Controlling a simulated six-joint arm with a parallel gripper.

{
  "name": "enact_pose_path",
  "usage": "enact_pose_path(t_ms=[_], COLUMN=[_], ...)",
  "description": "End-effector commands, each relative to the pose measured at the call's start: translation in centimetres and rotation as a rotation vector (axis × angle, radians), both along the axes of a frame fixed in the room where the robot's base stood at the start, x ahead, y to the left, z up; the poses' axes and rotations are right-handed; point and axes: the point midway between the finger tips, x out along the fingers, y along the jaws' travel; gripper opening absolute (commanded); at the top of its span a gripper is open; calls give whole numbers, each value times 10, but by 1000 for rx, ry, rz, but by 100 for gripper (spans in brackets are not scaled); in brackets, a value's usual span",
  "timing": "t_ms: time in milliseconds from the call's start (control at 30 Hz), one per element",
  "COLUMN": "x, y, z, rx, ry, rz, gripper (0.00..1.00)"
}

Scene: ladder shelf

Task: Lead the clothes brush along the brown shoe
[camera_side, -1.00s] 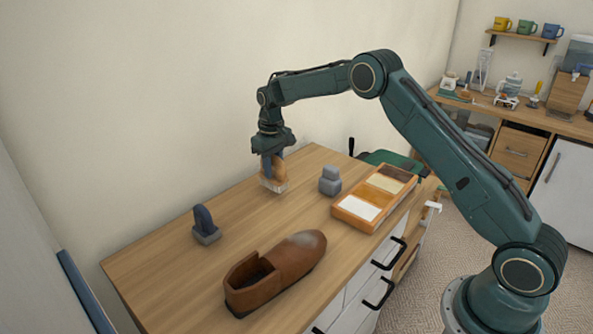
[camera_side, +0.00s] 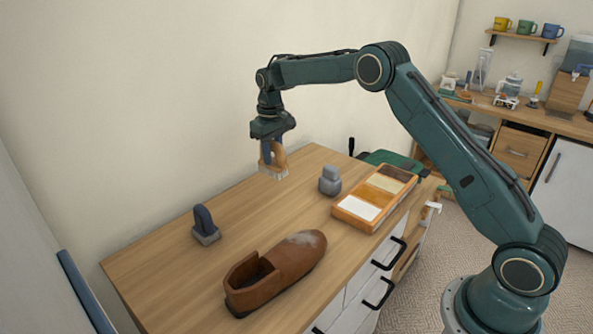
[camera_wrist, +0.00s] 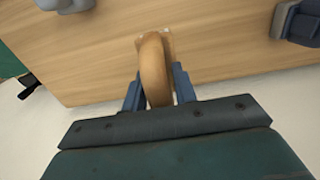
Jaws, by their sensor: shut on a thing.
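The brown shoe (camera_side: 280,270) lies on the wooden table, with a greyish dusty patch (camera_side: 305,239) on its toe. My gripper (camera_side: 273,152) is shut on the clothes brush (camera_side: 279,160) by its wooden handle. The brush's pale bristles (camera_side: 273,173) point down, and it is held above the back part of the table, well away from the shoe. In the wrist view the curved brush handle (camera_wrist: 154,68) sits between my two blue fingers. The shoe does not show in the wrist view.
A grey-blue object (camera_side: 205,225) stands at the table's left. A grey block-shaped object (camera_side: 330,181) and an orange tray (camera_side: 378,197) with pale and dark compartments stand to the right. The table between brush and shoe is clear.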

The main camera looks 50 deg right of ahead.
Motion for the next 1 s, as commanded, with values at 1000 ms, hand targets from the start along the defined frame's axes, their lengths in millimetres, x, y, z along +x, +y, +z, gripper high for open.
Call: enact_pose_path(t_ms=[1000], x=[0], y=[0], z=[50], rx=[0], ry=[-1], rz=[0], gripper=[0])
